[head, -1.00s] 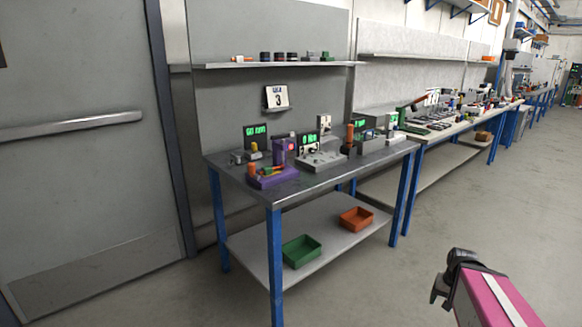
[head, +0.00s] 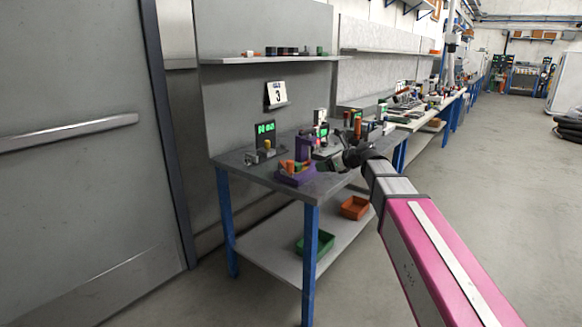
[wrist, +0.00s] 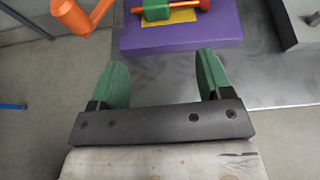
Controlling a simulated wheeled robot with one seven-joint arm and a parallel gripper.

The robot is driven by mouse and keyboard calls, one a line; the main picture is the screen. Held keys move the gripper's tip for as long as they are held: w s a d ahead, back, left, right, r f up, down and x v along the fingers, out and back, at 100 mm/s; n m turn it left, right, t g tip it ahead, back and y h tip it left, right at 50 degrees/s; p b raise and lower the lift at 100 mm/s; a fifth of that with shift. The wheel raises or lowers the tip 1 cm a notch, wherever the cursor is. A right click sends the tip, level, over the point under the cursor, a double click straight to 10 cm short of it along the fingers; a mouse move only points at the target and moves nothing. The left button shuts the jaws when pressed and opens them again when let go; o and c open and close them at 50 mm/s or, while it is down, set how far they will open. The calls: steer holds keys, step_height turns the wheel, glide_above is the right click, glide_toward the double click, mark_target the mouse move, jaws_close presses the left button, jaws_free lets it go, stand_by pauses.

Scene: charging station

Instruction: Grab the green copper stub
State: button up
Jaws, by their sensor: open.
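A small green piece (wrist: 157,11) lies on a yellow patch on the purple fixture (wrist: 182,36) at the top of the wrist view. It looks like the green stub, but the top edge cuts it off. A red part (wrist: 187,5) adjoins it on the right. My gripper (wrist: 162,62) is open and empty, its two green fingers pointing toward the fixture and still short of it. In the head view the purple fixture (head: 297,178) stands at the bench's front, and my arm's end is just right of it. The stub is too small to tell there.
An orange part (wrist: 78,15) sticks up left of the fixture. A grey block (wrist: 297,22) stands to the right. Display units and other devices crowd the metal bench (head: 237,161). Green (head: 318,243) and orange (head: 354,207) bins sit on the lower shelf.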

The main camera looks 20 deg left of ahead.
mark_target(300, 165)
steer(key=shift+m, duration=0.4)
steer(key=a, duration=0.2)
steer(key=w+a, duration=0.2)
steer(key=a, duration=0.1)
steer(key=shift+w+a+f, duration=0.1)
steer(key=shift+a+f, duration=0.2)
steer(key=shift+f, duration=0.05)
steer(key=shift+x, duration=2.8)
steer(key=shift+s+f, duration=0.15)
steer(key=shift+s, duration=0.05)
steer(key=c, duration=1)
